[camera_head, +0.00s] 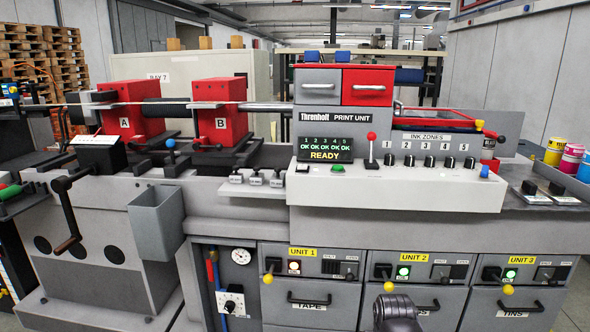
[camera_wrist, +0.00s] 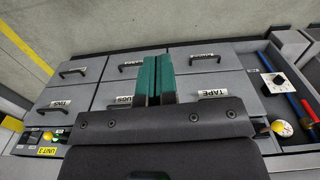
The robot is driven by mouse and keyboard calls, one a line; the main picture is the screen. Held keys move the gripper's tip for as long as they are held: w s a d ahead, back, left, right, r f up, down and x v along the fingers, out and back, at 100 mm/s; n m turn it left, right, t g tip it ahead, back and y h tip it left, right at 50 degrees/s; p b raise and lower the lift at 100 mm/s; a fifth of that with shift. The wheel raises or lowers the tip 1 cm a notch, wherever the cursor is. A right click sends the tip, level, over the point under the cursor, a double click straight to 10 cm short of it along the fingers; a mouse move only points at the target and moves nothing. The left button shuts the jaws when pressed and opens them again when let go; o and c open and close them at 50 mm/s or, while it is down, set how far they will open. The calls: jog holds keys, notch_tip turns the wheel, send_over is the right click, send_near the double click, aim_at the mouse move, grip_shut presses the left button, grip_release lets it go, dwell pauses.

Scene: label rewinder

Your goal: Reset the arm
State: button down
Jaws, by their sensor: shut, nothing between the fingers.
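My gripper (camera_wrist: 155,78) shows in the wrist view with its two teal fingers side by side and touching. It is shut and empty. It is in front of the grey drawer fronts, between the drawer labelled TAPE (camera_wrist: 228,104) and the one with a partly covered label. In the head view only a dark part of my arm (camera_head: 397,312) shows at the bottom, in front of the UNIT 2 drawer; the fingers do not show there.
The TAPE drawer (camera_head: 310,303) and TINS drawer (camera_head: 507,309) look closed. Yellow-knobbed levers (camera_head: 388,287) stick out above the drawers. A grey bin (camera_head: 157,221) and a crank (camera_head: 67,212) project at the left. Concrete floor (camera_wrist: 90,25) shows in the wrist view.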

notch_tip(320, 180, up, 18)
jog(key=a+p, duration=0.2)
jog(key=p, duration=1.6)
jog(key=shift+a+n, duration=0.3)
jog(key=shift+n, duration=0.1)
jog(key=shift+w, duration=0.1)
